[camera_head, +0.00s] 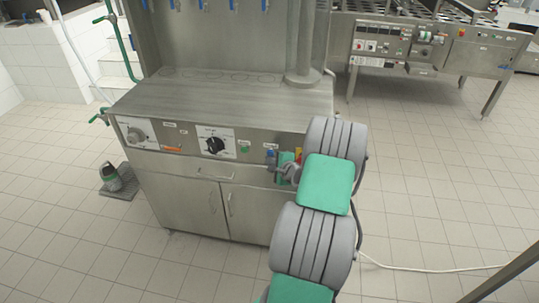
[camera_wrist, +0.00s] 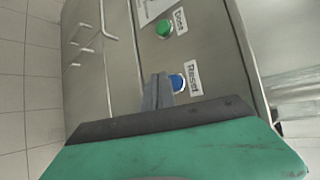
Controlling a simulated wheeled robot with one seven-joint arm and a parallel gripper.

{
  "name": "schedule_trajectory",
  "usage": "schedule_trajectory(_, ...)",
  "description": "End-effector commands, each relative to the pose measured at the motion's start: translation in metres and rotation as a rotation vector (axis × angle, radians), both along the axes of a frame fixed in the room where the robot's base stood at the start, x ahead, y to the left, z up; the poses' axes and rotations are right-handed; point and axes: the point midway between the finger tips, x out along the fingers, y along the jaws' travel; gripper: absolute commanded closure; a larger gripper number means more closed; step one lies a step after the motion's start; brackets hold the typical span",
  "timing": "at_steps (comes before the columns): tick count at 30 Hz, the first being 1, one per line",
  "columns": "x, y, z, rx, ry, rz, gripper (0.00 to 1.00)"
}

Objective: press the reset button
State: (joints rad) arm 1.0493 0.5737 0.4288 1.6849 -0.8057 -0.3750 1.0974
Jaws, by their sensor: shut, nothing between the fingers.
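The blue reset button (camera_wrist: 178,82) sits on the steel front panel beside a white label reading "Reset" (camera_wrist: 192,78) in the wrist view. My gripper (camera_wrist: 157,78) is shut and empty.
A green button (camera_wrist: 164,28) labelled "Dose" is close by; it also shows in the head view (camera_head: 244,149). A black dial (camera_head: 215,145) and a grey dial (camera_head: 136,136) are further left. Drawer and door handles (camera_wrist: 103,20) stick out below the panel. The tiled floor (camera_head: 430,200) at right is mostly clear.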

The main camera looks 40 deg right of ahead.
Motion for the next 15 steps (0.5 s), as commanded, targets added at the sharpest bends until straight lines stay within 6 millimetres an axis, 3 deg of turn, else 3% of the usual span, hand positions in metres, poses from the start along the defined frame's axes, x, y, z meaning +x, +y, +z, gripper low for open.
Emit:
schedule_trajectory(5, -0.002, 0.002, 0.000, 0.001, 0.000, 0.000, 1.00)
schedule_trajectory(15, -0.025, 0.033, 0.001, 0.003, 0.000, -0.001, 1.00)
